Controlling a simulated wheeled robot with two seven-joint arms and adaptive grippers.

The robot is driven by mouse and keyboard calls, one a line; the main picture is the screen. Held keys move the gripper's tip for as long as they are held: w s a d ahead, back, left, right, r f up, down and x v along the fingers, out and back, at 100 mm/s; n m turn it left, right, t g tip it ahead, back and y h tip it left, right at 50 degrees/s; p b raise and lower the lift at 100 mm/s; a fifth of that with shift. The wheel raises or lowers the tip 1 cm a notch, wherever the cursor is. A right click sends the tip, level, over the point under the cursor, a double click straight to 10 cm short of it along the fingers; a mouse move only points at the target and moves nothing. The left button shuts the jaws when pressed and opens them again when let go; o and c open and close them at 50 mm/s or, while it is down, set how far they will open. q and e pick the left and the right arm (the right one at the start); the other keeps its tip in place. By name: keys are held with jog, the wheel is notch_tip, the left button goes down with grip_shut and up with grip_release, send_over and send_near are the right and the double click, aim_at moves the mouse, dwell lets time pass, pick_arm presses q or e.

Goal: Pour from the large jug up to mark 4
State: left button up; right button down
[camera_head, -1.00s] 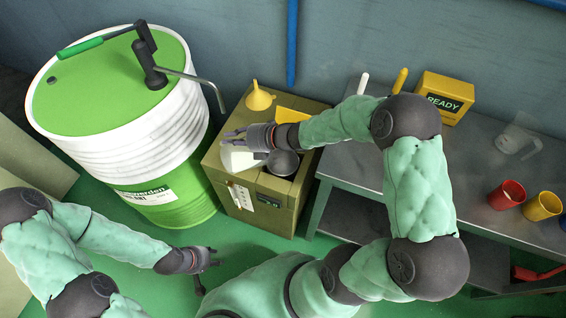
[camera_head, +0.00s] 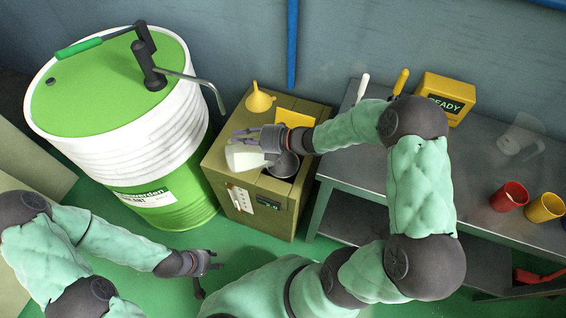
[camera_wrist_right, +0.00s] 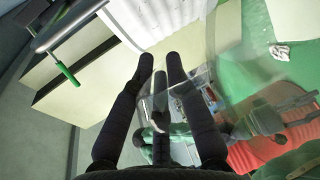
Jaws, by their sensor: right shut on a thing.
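My right gripper (camera_head: 256,140) is above the olive box and shut on a pale, see-through jug (camera_head: 245,157). The jug hangs tilted beside a round grey pot (camera_head: 284,164) on the box top. In the right wrist view, the right gripper's dark fingers (camera_wrist_right: 160,70) reach forward, with the jug's clear wall (camera_wrist_right: 200,88) around and beyond them. No scale marks or liquid level can be read. My left gripper (camera_head: 212,262) is open and empty, low over the green floor. Another clear jug (camera_head: 518,137) stands on the metal bench.
The olive box (camera_head: 232,187) carries a yellow funnel (camera_head: 259,99). A green and white drum (camera_head: 120,120) with a pump stands left of it. The bench (camera_head: 430,170) holds a yellow READY box (camera_head: 445,95), a red cup (camera_head: 509,196) and a yellow cup (camera_head: 543,207).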

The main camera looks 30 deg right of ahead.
jog(key=shift+s+d+r, duration=0.15)
jog(key=shift+d+r, duration=0.05)
jog(key=shift+d, duration=0.15)
jog(key=shift+a+y, duration=0.3)
jog(key=shift+y, duration=0.1)
jog(key=shift+s+d+r+t+y, duration=0.1)
jog(key=shift+d+r+t+y, duration=0.1)
jog(key=shift+r, duration=0.25)
jog(key=shift+s+d+r+t+y, duration=0.1)
jog(key=shift+d+r+t, duration=0.1)
jog(key=shift+r, duration=0.25)
dwell(1.4)
jog(key=shift+a, duration=0.1)
